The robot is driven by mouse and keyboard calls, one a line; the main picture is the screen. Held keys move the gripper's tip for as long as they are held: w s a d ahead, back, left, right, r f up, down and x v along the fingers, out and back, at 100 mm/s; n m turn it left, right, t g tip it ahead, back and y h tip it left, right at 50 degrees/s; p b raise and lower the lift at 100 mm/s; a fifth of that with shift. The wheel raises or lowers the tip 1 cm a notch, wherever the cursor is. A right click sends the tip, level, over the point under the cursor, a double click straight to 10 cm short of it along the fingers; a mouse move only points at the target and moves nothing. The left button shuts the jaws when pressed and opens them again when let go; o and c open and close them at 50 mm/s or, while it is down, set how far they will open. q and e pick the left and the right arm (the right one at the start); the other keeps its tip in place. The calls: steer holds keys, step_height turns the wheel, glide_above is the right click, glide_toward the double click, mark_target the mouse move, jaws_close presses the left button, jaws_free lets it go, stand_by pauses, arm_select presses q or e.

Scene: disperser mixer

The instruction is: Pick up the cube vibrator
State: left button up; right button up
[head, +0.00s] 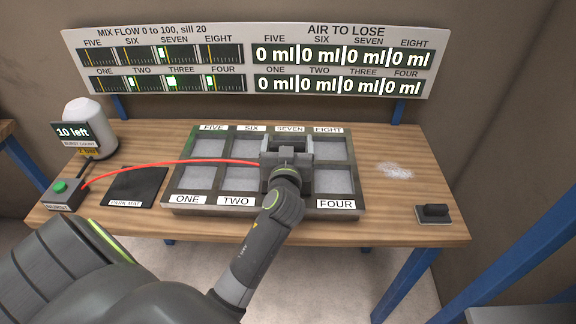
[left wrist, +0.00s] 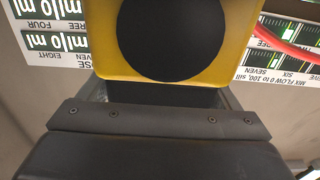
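In the left wrist view a yellow block with a round black face (left wrist: 170,40), which I take for the cube vibrator, sits close beyond my left gripper's dark parts. In the head view the block is hidden by my left gripper (head: 288,152). That gripper is over the SEVEN and THREE cells of the grey mould tray (head: 182,206). A red cable (head: 185,164) runs from the left to the gripper. Whether the fingers press on the block is hidden. My right gripper is not in view.
A dark, empty mat (head: 137,185) lies left of the tray. A box with a green button (head: 62,190) and a white rounded device (head: 92,125) stand farther left. A small black block on a base (head: 434,213) is at the right, near a pale powdery patch (head: 394,170). Display boards (head: 250,62) stand behind.

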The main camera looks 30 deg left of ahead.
arm_select(q)
steer(key=c, duration=1.4)
steer(key=shift+r, duration=0.1)
steer(key=shift+c, duration=1.2)
steer(key=shift+r, duration=0.1)
